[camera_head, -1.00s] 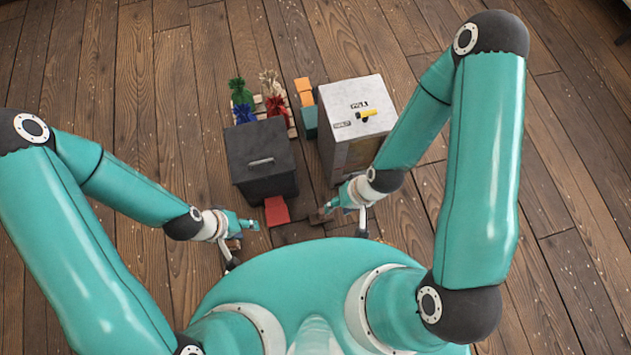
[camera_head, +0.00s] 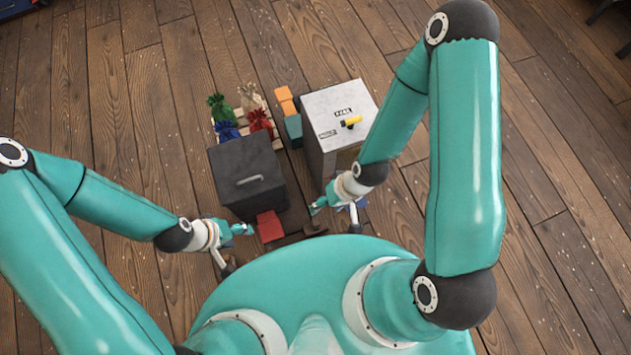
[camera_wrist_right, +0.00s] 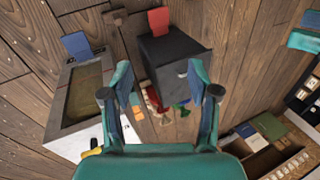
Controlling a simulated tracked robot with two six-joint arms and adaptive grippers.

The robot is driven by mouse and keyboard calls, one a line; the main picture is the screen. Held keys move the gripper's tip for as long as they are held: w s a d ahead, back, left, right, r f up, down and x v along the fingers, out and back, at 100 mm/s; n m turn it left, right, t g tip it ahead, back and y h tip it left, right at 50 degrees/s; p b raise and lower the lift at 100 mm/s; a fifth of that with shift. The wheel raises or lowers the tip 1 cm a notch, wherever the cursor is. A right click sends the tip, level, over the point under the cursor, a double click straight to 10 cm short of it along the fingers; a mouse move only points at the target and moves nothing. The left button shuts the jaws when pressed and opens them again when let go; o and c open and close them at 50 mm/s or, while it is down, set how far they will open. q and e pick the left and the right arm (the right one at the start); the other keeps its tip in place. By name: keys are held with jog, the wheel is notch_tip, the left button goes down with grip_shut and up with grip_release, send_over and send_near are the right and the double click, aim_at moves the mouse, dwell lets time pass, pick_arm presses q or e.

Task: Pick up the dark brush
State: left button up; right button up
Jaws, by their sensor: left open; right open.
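A small dark brown thing, likely the dark brush (camera_head: 312,229), lies on the floor right of a red piece and close to my base. It also shows at the top of the right wrist view (camera_wrist_right: 115,17), with a thin part beside a blockier end. My right gripper (camera_head: 335,213) is open and empty, just beyond the brown thing in the head view; in the right wrist view its fingers (camera_wrist_right: 161,80) are wide apart with the brown thing beyond them. My left gripper (camera_head: 236,247) is open and empty, left of the red piece.
A dark grey box with a handle (camera_head: 230,188) stands behind the red piece (camera_head: 269,226). A pale machine with a yellow knob (camera_head: 325,105) stands to its right, near my right forearm. Several coloured bags (camera_head: 226,130) stand on a pallet behind. Wooden floor is clear at left.

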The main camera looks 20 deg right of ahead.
jog(key=a+f+n+g+b, duration=0.2)
jog(key=a+f+n+b, duration=0.1)
jog(key=f+n+b, duration=0.6)
jog(key=n+t+h+b, duration=0.1)
jog(key=n+h+b, duration=0.3)
jog(key=n+b, duration=2.05)
send_near(316, 222)
notch_tip(316, 222, down, 8)
jog(key=n, duration=0.3)
jog(key=shift+w+a+f+n, duration=0.1)
jog(key=shift+f+n, duration=0.15)
jog(key=shift+n, duration=0.1)
jog(key=f+b, duration=0.1)
jog(key=f, duration=0.1)
jog(key=f+b, duration=0.1)
jog(key=f, duration=0.1)
jog(key=shift+s+a+b, duration=0.1)
jog(key=shift+s+b, duration=0.15)
jog(key=shift+b, duration=0.05)
jog(key=shift+f, duration=0.55)
